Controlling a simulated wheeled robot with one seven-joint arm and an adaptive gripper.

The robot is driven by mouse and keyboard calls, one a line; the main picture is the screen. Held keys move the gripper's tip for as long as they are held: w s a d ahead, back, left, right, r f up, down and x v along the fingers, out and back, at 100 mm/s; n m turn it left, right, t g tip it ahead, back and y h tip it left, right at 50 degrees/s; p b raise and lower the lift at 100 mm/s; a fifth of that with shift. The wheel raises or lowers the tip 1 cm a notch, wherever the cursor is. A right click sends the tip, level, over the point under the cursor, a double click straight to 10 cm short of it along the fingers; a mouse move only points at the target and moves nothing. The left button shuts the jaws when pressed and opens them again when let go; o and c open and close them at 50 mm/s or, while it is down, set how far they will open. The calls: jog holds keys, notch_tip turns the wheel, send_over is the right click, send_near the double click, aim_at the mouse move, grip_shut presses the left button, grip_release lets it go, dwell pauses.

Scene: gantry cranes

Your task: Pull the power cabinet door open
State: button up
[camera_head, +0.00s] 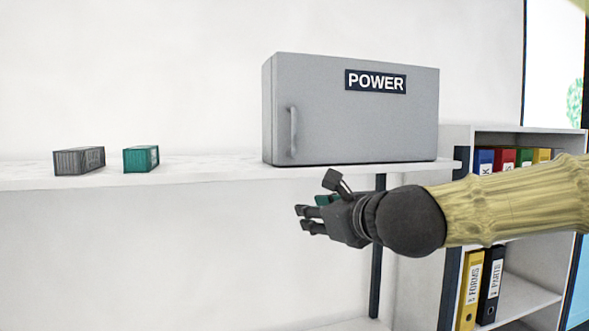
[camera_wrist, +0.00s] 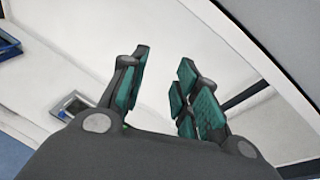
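The grey power cabinet (camera_head: 350,115) stands on a white shelf, its door shut, with a "POWER" label (camera_head: 375,81) at the upper right. Its vertical handle (camera_head: 292,131) is on the left side of the door. My gripper (camera_head: 306,218) is below the shelf's front edge, lower than the handle and slightly to its right, pointing left. In the wrist view my gripper (camera_wrist: 165,85) has its teal-padded fingers apart with nothing between them. The handle does not show clearly in the wrist view.
On the white shelf (camera_head: 215,172) to the left stand a grey container (camera_head: 79,161) and a teal container (camera_head: 141,159). A bookcase with binders (camera_head: 490,280) is at the right, behind my arm. The space left of my gripper, below the shelf, is clear.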

aim_at(295, 130)
jog(key=s+r+m+t+y, duration=0.1)
jog(key=s+r, duration=0.2)
jog(key=r, duration=0.5)
jog(key=s+r+m+t+y, duration=0.1)
jog(key=s+r+m, duration=0.15)
jog(key=r, duration=0.55)
jog(key=shift+n, duration=0.35)
jog(key=p+x, duration=0.1)
jog(key=x, duration=0.2)
jog(key=p+x, duration=0.2)
jog(key=x, duration=0.1)
jog(key=p+x, duration=0.1)
jog(key=x, duration=0.2)
jog(key=shift+w+f, duration=0.35)
jog(key=shift+w, duration=0.1)
jog(key=shift+d, duration=0.1)
grip_shut()
